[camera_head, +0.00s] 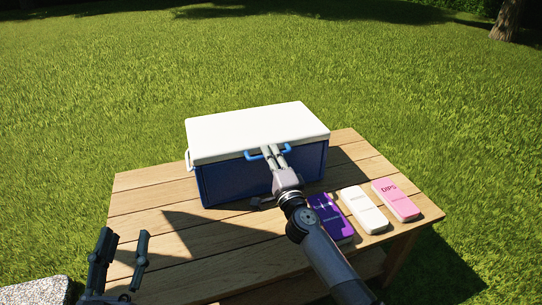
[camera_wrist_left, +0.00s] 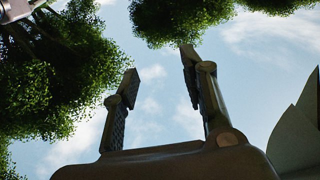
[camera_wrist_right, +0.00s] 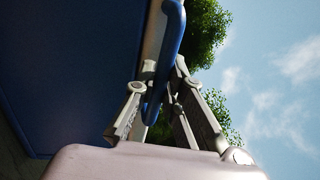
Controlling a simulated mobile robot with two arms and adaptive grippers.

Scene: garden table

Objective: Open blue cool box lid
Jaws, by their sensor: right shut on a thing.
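The blue cool box (camera_head: 230,183) stands on the wooden table (camera_head: 150,205), and its white lid (camera_head: 250,127) lies flat and closed on top. A blue handle (camera_head: 254,156) sticks out from the front edge of the lid. My right gripper (camera_head: 273,153) is at this handle, with its fingers shut on it. In the right wrist view the blue handle (camera_wrist_right: 170,45) runs down between the fingers, beside the dark blue box wall (camera_wrist_right: 70,70). My left gripper (camera_head: 124,245) is open and empty, pointing up at the table's front left. The left wrist view shows its spread fingers (camera_wrist_left: 163,80) against sky.
Three flat packs lie to the right of the box: a purple one (camera_head: 328,218), a white one (camera_head: 362,209) and a pink one (camera_head: 396,198). The table's left front is bare. A speckled stone slab (camera_head: 35,291) shows at the lower left, with grass around.

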